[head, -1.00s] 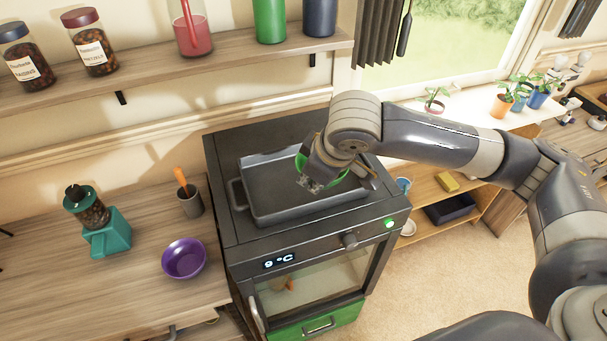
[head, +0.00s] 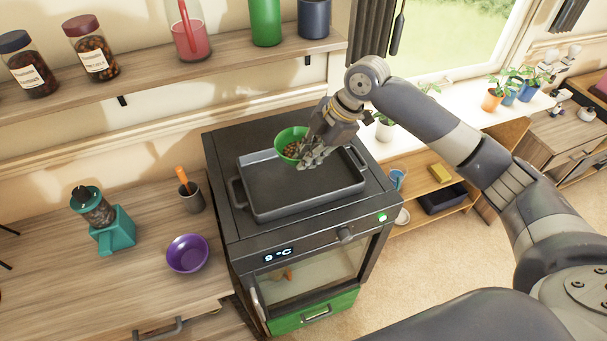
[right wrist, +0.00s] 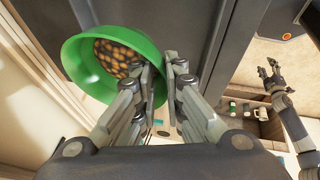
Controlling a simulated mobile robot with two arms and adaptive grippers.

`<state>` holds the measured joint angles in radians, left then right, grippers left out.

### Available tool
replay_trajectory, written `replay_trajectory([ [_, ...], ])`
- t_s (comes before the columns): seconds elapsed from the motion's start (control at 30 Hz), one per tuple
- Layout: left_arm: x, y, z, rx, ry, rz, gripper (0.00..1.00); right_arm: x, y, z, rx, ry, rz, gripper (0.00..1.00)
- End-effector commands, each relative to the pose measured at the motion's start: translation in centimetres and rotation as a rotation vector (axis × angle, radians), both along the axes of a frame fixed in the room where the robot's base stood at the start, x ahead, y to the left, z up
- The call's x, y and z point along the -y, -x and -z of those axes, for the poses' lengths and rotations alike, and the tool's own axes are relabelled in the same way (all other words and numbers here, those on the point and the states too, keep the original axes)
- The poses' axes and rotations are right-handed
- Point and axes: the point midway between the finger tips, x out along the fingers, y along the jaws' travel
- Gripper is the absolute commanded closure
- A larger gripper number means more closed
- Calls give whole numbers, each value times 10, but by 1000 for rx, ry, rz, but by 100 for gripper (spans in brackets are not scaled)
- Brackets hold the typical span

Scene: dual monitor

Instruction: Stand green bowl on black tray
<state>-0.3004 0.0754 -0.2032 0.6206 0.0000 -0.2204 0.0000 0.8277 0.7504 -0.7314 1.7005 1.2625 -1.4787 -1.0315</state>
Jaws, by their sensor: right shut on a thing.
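The green bowl (head: 282,138) holds small brown round pieces and is at the back of the black tray (head: 262,205), over its rear rim. I cannot tell whether it touches the tray. My right gripper (head: 311,160) comes from the right and is shut on the bowl's near-right rim. The right wrist view shows the bowl (right wrist: 78,68) tilted in the picture, its rim between the fingers (right wrist: 165,75). The bowl's underside is hidden. What looks like my left gripper (right wrist: 271,72) is at the right of that view, fingers apart, empty.
The tray lies on a dark oven (head: 225,165) with a lit display. On the counter at left are a purple bowl (head: 187,254), a teal grinder (head: 112,232) and a utensil cup (head: 191,198). A jar shelf (head: 200,75) runs above. The tray's middle and front are clear.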

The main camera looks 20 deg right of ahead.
Motion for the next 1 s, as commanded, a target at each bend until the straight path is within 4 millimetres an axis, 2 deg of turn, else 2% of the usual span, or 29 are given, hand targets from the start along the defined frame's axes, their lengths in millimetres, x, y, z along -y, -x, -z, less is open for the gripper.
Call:
replay_trajectory([
  [0.03, 0, 0, -7, 0, 0, 0, 49, 0, 1, 8, -4, 0, 0, 100],
  [0.13, -1, 0, -12, 0, -1, 0, 49, 0, 1, 25, -3, 1, 1, 100],
  [0.37, -3, -1, -17, 1, -4, -1, 49, -1, 1, 45, -1, 1, 1, 100],
  [0.6, -6, -1, -28, 1, -7, -3, 49, 0, 0, 75, 1, 1, 1, 100],
  [0.93, -6, -1, -25, 1, -7, -3, 49, 0, 0, 80, 2, 2, 1, 100],
  [0.97, -6, -1, -25, 1, -7, -3, 49, 0, 0, 79, 1, 2, 1, 84],
  [1.0, -6, -1, -25, 1, -7, -3, 49, 0, 0, 79, 1, 2, 1, 75],
])
